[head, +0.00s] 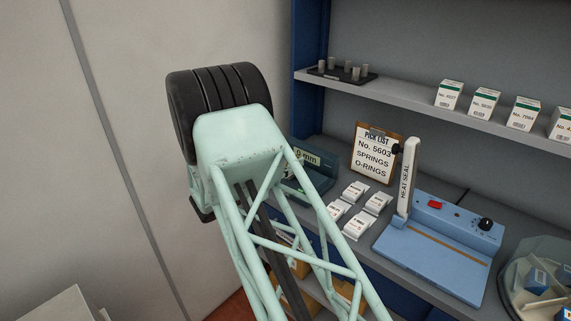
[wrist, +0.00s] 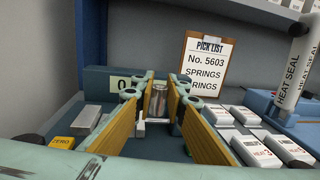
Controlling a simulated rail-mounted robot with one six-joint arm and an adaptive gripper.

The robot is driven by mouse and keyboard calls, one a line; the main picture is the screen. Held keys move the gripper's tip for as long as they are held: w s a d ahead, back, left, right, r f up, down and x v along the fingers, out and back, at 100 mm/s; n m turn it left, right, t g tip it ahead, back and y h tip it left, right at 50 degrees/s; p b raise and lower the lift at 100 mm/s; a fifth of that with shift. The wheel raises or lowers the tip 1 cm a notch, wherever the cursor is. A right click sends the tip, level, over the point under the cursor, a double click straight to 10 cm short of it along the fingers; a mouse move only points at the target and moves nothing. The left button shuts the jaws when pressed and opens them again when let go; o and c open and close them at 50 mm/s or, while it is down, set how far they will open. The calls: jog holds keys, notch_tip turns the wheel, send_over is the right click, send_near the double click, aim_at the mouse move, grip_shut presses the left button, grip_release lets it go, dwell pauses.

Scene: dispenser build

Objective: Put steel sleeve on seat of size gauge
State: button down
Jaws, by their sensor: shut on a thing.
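The steel sleeve (wrist: 158,97) is a small grey metal cylinder. It stands roughly upright between the fingertips of my gripper (wrist: 156,107), which is shut on it. The size gauge (wrist: 103,84) is a dark teal device behind and below the fingers in the wrist view. Its display is partly covered by a finger, and a yellow ZERO button (wrist: 63,143) is at its left. The seat is not clearly visible, and I cannot tell if the sleeve touches it. In the head view, the gauge (head: 318,166) is partly behind my arm; my gripper is hidden there.
The blue heat sealer (head: 440,245) is to the right. A dark tray (head: 322,73) with several grey cylinders and white boxes (head: 483,103) sit on the shelf above.

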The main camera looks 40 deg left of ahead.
jog(key=shift+w+a+f+b, duration=0.15)
jog(key=shift+w+a, duration=0.35)
jog(key=shift+a, duration=0.55)
jog(key=shift+w+a+f+b, duration=0.1)
jog(key=shift+w+a, duration=0.35)
jog(key=shift+a, duration=0.6)
jog(key=shift+w+a+f+b, duration=0.15)
jog(key=shift+w+a, duration=0.35)
jog(key=shift+a, duration=0.55)
jog(key=shift+f+b, duration=0.4)
jog(key=shift+f, duration=1.3)
jog(key=shift+f, duration=0.1)
jog(key=c, duration=2.6)
grip_release()
jog(key=shift+s, duration=0.1)
jog(key=s, duration=0.4)
jog(key=s+a+p, duration=0.1)
jog(key=s, duration=0.2)
jog(key=s+a, duration=0.1)
jog(key=s, duration=0.3)
jog(key=shift+s, duration=0.3)
